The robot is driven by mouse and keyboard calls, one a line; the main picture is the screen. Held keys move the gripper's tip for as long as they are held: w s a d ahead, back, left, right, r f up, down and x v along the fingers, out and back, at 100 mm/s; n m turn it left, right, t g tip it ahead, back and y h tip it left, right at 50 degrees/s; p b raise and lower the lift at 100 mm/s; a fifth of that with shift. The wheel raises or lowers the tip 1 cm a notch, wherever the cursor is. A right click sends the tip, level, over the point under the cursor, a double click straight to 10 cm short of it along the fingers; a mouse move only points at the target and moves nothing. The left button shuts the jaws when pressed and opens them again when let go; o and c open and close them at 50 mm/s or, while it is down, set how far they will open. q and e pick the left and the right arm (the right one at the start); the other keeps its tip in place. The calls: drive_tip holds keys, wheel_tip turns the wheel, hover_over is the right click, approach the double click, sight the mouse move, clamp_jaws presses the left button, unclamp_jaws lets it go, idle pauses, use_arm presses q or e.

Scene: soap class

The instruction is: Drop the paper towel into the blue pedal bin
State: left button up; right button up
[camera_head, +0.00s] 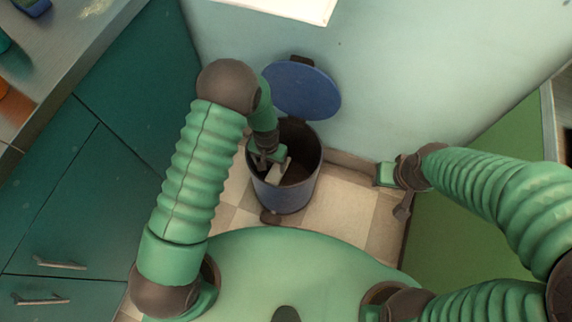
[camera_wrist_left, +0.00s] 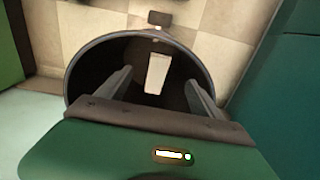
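The blue pedal bin (camera_head: 290,195) stands on the floor against the wall, its blue lid (camera_head: 300,90) swung up and back. My left gripper (camera_head: 277,167) points down into the bin's open mouth. In the left wrist view its two grey fingers (camera_wrist_left: 160,78) are spread wide apart inside the bin's dark rim (camera_wrist_left: 80,65). The white paper towel (camera_wrist_left: 157,74) shows between and beyond the fingers, touching neither, against the dark inside of the bin. Whether it rests on the bottom or is falling, I cannot tell. My right gripper (camera_head: 390,175) is off to the right, its fingers unclear.
Teal cabinets (camera_head: 100,190) with handles and a countertop (camera_head: 80,50) stand at the left. A green panel (camera_head: 460,230) is at the right. Tiled floor (camera_head: 345,215) is clear to the right of the bin. The bin's pedal (camera_head: 270,217) is at its front.

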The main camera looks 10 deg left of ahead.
use_arm(q)
wheel_tip(320, 180, up, 17)
drive_tip(key=p, duration=0.6)
drive_tip(key=shift+d, duration=0.15)
drive_tip(key=shift+f, duration=0.1)
